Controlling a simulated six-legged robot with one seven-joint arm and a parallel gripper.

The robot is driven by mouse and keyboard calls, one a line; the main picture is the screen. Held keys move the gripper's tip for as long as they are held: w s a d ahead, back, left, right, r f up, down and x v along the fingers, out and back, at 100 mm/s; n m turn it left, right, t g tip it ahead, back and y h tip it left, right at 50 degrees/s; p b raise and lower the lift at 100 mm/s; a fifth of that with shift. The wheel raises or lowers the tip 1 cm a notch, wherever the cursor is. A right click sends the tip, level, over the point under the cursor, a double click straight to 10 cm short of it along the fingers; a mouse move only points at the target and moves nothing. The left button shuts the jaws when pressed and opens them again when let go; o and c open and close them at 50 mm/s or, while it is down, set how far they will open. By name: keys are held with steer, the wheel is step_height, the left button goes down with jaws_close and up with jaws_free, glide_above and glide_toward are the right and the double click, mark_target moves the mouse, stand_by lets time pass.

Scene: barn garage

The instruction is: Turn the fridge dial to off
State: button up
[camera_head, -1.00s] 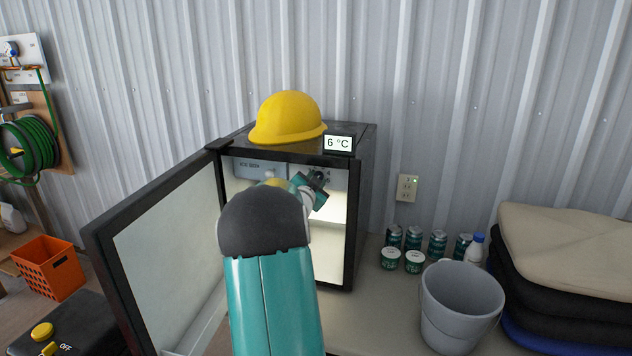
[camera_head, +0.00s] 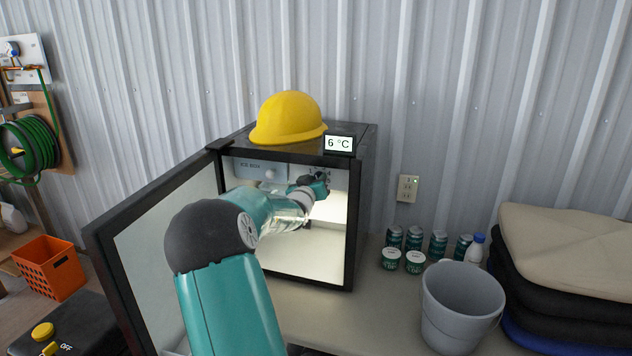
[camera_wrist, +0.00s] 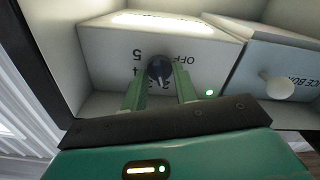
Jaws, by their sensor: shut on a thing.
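The fridge (camera_head: 366,200) stands open, its door (camera_head: 150,260) swung out to the left. In the wrist view the dark round dial (camera_wrist: 160,69) sits on a white panel with numbers and the word OFF around it. The picture is upside down there, with OFF above and to the right of the dial. My gripper (camera_wrist: 159,76) reaches into the fridge with its green fingers either side of the dial, shut on it. In the head view my gripper (camera_head: 322,186) hides most of the dial.
A yellow hard hat (camera_head: 287,118) and a 6 °C display (camera_head: 339,143) are on top of the fridge. An ice box door with a round knob (camera_wrist: 279,88) is beside the dial panel. Several cans and a grey bucket (camera_head: 461,305) stand to the right.

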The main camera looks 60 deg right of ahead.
steer(key=n, duration=1.8)
steer(key=shift+f, duration=0.15)
steer(key=shift+n, duration=0.4)
steer(key=o, duration=1)
steer(key=shift+c, duration=0.2)
steer(key=s+a, duration=0.2)
steer(key=a, duration=1.1)
steer(key=shift+a, duration=0.35)
